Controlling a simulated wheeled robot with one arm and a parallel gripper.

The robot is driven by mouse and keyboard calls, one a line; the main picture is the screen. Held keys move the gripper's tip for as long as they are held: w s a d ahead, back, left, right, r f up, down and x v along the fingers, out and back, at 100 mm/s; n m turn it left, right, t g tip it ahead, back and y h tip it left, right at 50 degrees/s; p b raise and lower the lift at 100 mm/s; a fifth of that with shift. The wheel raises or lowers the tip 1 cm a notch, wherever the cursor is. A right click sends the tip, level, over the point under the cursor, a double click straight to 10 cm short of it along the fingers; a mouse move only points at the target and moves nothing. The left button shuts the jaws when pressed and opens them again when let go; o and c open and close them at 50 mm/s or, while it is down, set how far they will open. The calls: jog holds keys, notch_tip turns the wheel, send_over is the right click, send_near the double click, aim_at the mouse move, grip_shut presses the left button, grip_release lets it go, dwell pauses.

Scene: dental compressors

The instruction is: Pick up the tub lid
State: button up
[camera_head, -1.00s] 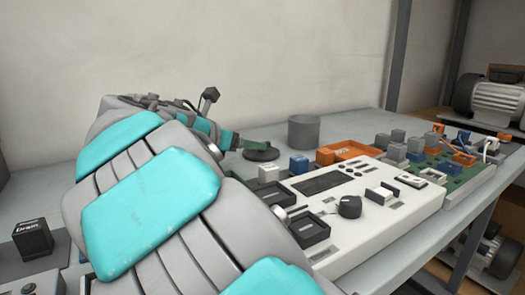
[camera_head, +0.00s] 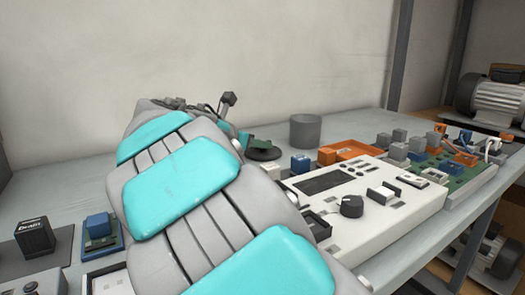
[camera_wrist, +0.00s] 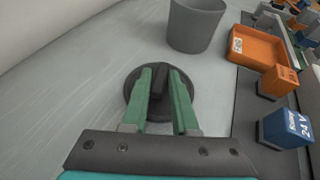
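The tub lid is a dark round disc with a raised bar handle; in the wrist view the lid (camera_wrist: 133,93) lies flat on the grey bench. My gripper (camera_wrist: 161,72) has two green fingers, apart, over the lid, with the handle showing between them. Whether they touch the handle cannot be told. In the head view the lid (camera_head: 264,154) is partly hidden by my arm, and only a bit of the green gripper shows beside it. A grey round tub (camera_head: 305,132) stands just behind the lid; it also shows in the wrist view (camera_wrist: 195,26).
Right of the lid are an orange tray (camera_wrist: 256,47), an orange block (camera_wrist: 279,81) and a blue block (camera_wrist: 286,127) labelled 24 V. Bare bench lies left of the lid (camera_wrist: 60,95).

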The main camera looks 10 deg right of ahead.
grip_shut()
jog(key=shift+r, duration=0.15)
